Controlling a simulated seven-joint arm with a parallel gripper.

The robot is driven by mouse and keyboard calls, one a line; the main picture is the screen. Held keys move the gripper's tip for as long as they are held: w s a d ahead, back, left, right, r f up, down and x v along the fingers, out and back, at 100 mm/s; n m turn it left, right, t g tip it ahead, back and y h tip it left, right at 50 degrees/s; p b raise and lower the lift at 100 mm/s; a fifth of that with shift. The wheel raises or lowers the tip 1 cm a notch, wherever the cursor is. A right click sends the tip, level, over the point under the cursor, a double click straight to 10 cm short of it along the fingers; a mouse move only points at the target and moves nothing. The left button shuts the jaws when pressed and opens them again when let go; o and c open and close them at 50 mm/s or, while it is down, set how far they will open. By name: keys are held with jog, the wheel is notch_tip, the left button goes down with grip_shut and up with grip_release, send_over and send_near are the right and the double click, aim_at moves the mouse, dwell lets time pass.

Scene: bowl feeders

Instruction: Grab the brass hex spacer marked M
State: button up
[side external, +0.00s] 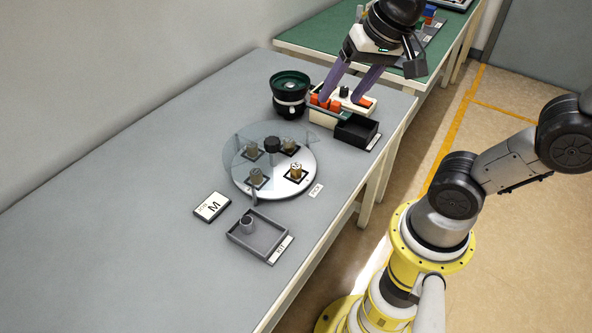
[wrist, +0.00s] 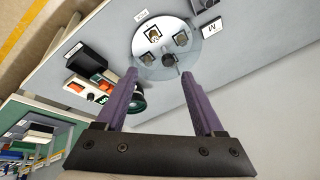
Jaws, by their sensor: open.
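A round white turntable (side external: 272,191) stands on the grey bench, partly under a clear cover (side external: 240,147). A brass hex spacer (side external: 297,172) sits on a dark pad at the turntable's front right, outside the cover; its marking is too small to read. Several other spacers, one at the front left (side external: 257,177), sit on similar pads, looking duller through the cover. The turntable also shows at the top of the wrist view (wrist: 148,62). My gripper (side external: 340,101) is open and empty above the orange-button box, behind and right of the turntable. Its purple fingers (wrist: 159,75) are well apart.
A card reading M (side external: 212,206) lies left of a grey tray (side external: 240,243) holding a grey cylinder (side external: 247,224). A black bowl feeder (side external: 290,92), the orange-button box (side external: 322,118) and a black bin (side external: 357,131) stand behind the turntable. The left of the bench is clear.

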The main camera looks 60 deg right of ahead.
jog(key=w+f+m+g, duration=0.2)
jog(key=w+f+m, duration=0.2)
jog(key=w, duration=0.4)
jog(key=g, duration=0.3)
send_over(296, 166)
notch_tip(296, 166, down, 7)
jog(key=shift+m, duration=0.3)
notch_tip(296, 166, down, 14)
jog(key=shift+f, duration=0.15)
grip_shut()
